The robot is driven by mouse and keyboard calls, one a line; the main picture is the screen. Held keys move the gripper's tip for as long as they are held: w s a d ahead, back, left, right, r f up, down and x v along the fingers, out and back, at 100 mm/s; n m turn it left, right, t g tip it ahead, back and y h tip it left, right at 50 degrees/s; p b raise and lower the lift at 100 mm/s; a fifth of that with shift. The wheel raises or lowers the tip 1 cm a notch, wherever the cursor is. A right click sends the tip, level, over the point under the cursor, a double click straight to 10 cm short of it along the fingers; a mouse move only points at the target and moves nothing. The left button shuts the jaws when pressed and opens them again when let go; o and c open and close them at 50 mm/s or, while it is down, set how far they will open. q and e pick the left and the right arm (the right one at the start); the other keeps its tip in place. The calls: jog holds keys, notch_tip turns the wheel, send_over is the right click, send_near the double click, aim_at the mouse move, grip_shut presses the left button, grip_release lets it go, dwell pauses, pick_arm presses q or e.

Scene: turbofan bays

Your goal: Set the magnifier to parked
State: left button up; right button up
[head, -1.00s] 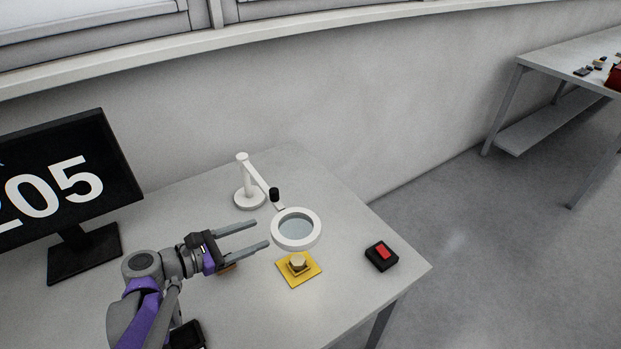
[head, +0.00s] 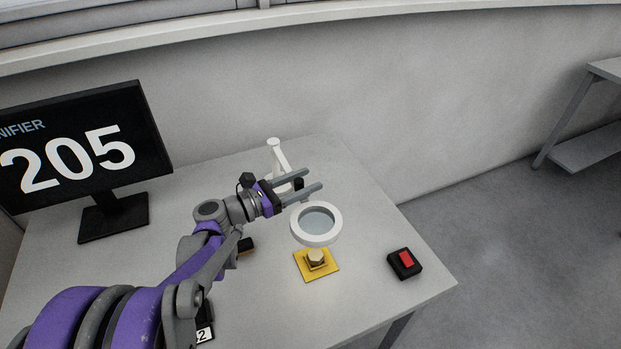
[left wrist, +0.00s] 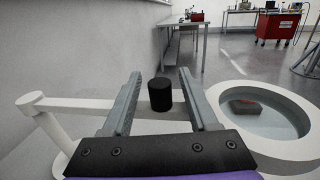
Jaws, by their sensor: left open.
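The magnifier is a white ring with a clear lens (head: 317,222) on a jointed white arm with a white post (head: 275,155) at the back of the table. A black knob (head: 299,184) stands on its arm; it also shows in the left wrist view (left wrist: 160,94). My left gripper (head: 317,179) is open, with its fingers on either side of the knob. In the left wrist view a gap shows between the knob and each finger (left wrist: 160,74). The lens ring is right of the fingers there. My right gripper is not in view.
A monitor (head: 85,140) at the left reads 205 under a label ending in "NIFIER". A yellow plate with a brass hex piece (head: 316,262) lies below the ring. A black box with a red button (head: 404,263) sits near the right table edge. The wall is behind.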

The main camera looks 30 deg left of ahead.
pick_arm(q)
jog(key=shift+x, duration=0.85)
grip_shut()
dwell(0.8)
